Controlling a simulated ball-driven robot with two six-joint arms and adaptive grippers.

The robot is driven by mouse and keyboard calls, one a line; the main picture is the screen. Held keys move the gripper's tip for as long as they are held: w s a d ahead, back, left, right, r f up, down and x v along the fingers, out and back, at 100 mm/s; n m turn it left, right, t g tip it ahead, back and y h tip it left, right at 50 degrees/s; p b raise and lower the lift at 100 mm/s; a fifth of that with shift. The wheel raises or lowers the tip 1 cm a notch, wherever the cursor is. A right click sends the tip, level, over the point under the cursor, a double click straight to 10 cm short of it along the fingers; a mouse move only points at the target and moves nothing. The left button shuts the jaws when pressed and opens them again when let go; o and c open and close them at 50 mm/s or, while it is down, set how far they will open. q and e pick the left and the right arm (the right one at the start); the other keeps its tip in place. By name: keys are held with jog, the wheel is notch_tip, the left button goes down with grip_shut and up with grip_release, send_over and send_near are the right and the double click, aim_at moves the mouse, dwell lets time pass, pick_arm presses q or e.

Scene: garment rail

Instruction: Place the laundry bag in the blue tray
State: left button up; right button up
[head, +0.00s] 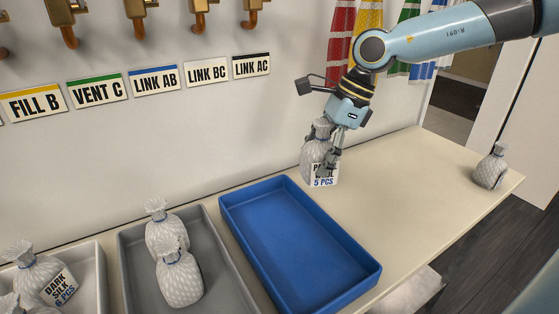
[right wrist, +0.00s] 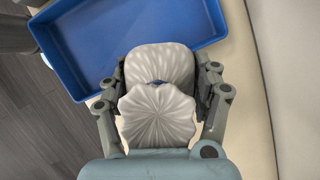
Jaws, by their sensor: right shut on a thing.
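A light grey laundry bag (head: 311,163) with a gathered top and a tag reading "5 PCS" is upright beside the far right corner of the blue tray. My right gripper (head: 333,160) is shut on this bag; in the right wrist view the bag (right wrist: 158,108) sits between both fingers. Whether its bottom touches the table cannot be told. The blue tray (head: 345,243) is empty and lies to the left of and nearer than the held bag; its edge also shows in the right wrist view (right wrist: 75,80). My left gripper is not in view.
A grey tray (head: 130,262) left of the blue one holds two bags. A white tray (head: 97,268) at far left holds bags, one tagged "DARK SILK". Another bag (head: 491,166) stands at the table's right end.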

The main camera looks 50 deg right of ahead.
aim_at(301, 159)
jog(key=w+a+f+b, duration=0.1)
jog(key=w+b, duration=0.1)
jog(key=b, duration=0.1)
jog(key=w+a+f+b, duration=0.1)
jog(key=w+f+b, duration=0.1)
jog(key=b, duration=0.1)
jog(key=shift+a+f+b, duration=0.2)
jog(key=shift+a+b, duration=0.1)
jog(key=shift+a, duration=0.1)
jog(key=w+a+f, duration=0.2)
jog(key=w, duration=0.1)
jog(key=w+a+f, duration=0.1)
jog(key=w, duration=0.1)
jog(key=shift+w+a+f, duration=0.25)
jog(key=shift+a+f, duration=0.1)
jog(key=shift+a, duration=0.05)
notch_tip(301, 159, down, 4)
jog(key=shift+r, duration=0.1)
jog(key=shift+f+b, duration=0.25)
jog(key=shift+b, duration=0.1)
jog(key=o, duration=1.1)
